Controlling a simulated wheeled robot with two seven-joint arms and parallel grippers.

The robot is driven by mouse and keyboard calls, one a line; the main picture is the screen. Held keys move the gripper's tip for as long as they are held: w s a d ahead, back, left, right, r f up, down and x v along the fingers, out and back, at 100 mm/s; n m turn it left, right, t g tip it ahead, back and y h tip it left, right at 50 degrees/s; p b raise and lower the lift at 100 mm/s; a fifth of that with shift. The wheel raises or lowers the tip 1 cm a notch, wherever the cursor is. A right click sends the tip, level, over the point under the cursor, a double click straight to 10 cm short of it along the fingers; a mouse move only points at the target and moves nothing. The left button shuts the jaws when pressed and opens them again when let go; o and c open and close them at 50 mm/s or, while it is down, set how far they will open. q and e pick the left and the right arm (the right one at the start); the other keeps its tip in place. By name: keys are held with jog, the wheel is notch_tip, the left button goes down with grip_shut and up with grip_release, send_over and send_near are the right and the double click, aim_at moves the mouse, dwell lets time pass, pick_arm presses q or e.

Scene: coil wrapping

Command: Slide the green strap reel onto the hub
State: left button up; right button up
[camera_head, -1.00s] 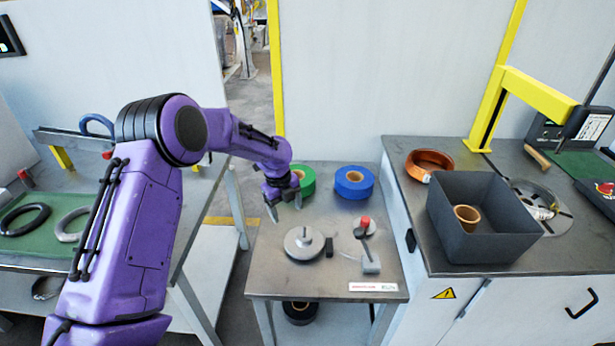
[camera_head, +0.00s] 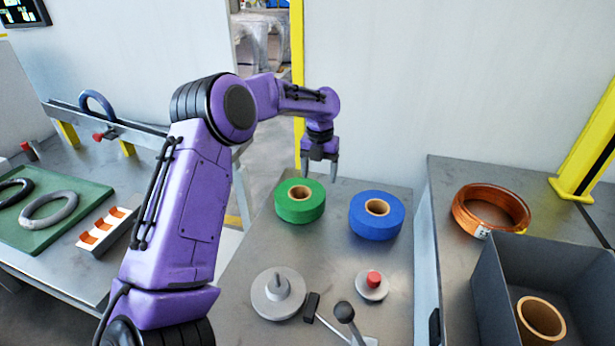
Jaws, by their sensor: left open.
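The green strap reel (camera_head: 292,212) lies flat at the back left of the small metal table, its tan core facing up. The hub (camera_head: 270,303), a grey disc with an upright post, is at the front left of the same table and bare. My left gripper (camera_head: 320,179) is open and empty, fingers pointing down, above the back of the table near the green reel's back right edge. It appears apart from the reel. My right gripper is not in view.
A blue reel (camera_head: 389,226) lies close to the right of the green one. A red-knobbed disc (camera_head: 373,281) and a black-knobbed lever (camera_head: 344,312) stand right of the hub. A dark bin (camera_head: 487,290) and copper coil (camera_head: 463,213) are on the right bench.

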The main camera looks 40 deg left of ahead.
aim_at(316, 195)
pick_arm(q)
jog(key=shift+s+f, duration=0.55)
jog(key=shift+f, duration=0.35)
jog(key=f, duration=0.5)
jog(key=shift+w, duration=0.25)
jog(key=shift+s+a+f, duration=0.1)
jog(key=shift+s+f, duration=0.1)
jog(key=shift+f, duration=0.15)
jog(key=shift+w, duration=0.15)
grip_shut()
